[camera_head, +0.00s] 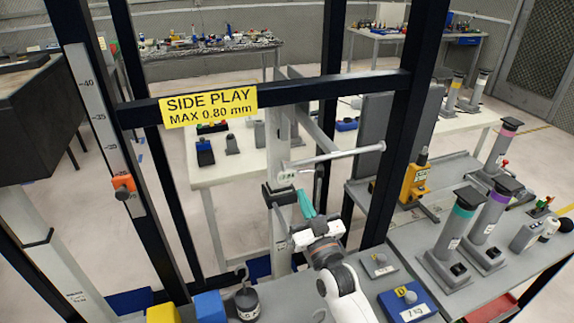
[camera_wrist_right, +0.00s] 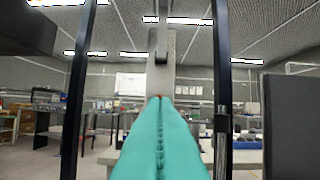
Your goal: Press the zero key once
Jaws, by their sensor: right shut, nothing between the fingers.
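My right gripper (camera_head: 305,203) has teal fingers, shut and empty, pointing up and away inside the dark frame. The fingers also fill the lower middle of the right wrist view (camera_wrist_right: 158,100), pressed together. Just beyond their tips in the head view is a small grey device (camera_head: 285,179) with a pale marked face, on an upright post. In the wrist view the fingertips overlap the lower part of a grey upright (camera_wrist_right: 160,77). I cannot make out the zero key; it is too small or hidden by the fingers. Contact cannot be told. My left gripper is not in view.
A dark frame bar with a yellow label (camera_head: 208,106) crosses above the gripper. A light horizontal rod (camera_head: 335,156) runs close above the fingers. A hooked weight (camera_head: 246,303), a blue block (camera_head: 209,306) and a yellow block (camera_head: 162,313) stand below left. Grey columned devices (camera_head: 452,232) stand right.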

